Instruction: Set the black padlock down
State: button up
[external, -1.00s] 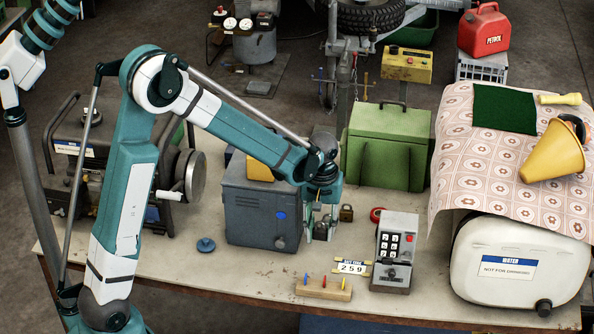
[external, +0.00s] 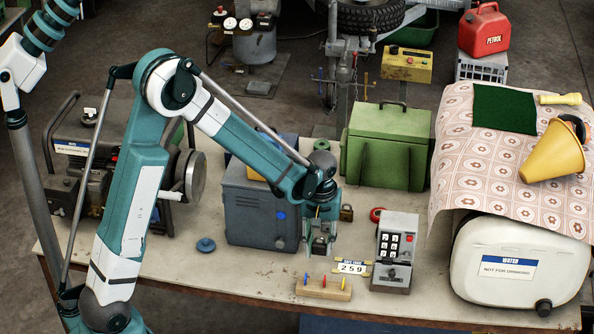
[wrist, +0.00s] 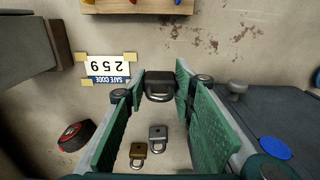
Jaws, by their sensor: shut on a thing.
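The black padlock (wrist: 160,86) is between the fingertips of my gripper (wrist: 160,88) in the wrist view. The green pads are shut on its sides. In the external view my gripper (external: 320,249) points down over the bench, in front of the grey-blue metal box's right side; the padlock is hard to make out there. The padlock looks larger than the two others behind it, but its exact height above the bench is unclear.
A silver padlock (wrist: 158,137) and a brass padlock (wrist: 137,154) lie on the bench (external: 200,275). Close by are the grey-blue box (external: 258,210), a peg block (external: 324,288), a safe-code card (external: 352,266) and a keypad unit (external: 395,250).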

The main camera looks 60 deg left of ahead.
aim_at(319, 265)
jog(key=shift+f, duration=0.5)
jog(key=shift+f, duration=1.9)
jog(key=shift+f+b, duration=0.1)
jog(key=shift+b, duration=0.25)
jog(key=o, duration=0.9)
jog(key=shift+r+p, duration=0.8)
jog(key=shift+r, duration=5.35)
